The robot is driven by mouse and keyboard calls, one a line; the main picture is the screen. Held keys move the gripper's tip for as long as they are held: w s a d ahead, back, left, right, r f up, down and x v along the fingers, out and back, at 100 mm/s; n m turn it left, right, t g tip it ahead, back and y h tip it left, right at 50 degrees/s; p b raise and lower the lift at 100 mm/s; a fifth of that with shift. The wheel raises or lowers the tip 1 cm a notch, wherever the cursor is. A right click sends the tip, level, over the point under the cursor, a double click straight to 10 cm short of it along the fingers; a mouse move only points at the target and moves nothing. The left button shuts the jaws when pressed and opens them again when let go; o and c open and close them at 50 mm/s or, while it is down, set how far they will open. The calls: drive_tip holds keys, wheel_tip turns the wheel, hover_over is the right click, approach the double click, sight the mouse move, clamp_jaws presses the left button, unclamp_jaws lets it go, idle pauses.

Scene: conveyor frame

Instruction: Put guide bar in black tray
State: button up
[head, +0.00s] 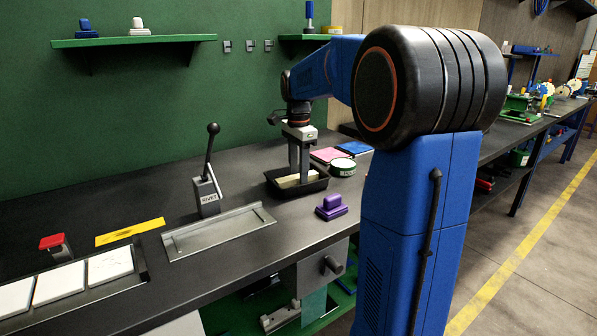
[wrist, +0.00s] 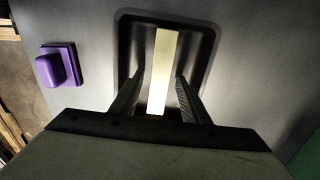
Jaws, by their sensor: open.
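The guide bar (wrist: 162,62) is a pale cream strip lying in the black tray (wrist: 207,45). In the wrist view it runs lengthwise between the fingers of my gripper (wrist: 157,85), with a gap to each finger. My gripper is open and points down over the tray. In the head view my gripper (head: 298,178) reaches down into the black tray (head: 318,187), and part of the pale guide bar (head: 286,182) shows beside the fingers.
A purple block-shaped thing (head: 331,207) stands in front of the tray. A green round tin (head: 343,167) and pink and blue flat pads (head: 328,155) lie behind it.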

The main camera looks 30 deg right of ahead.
sight(298, 175)
wheel_tip(298, 175, up, 12)
drive_tip(key=shift+r, duration=0.15)
idle(0.4)
drive_tip(key=shift+s, duration=0.1)
idle(0.4)
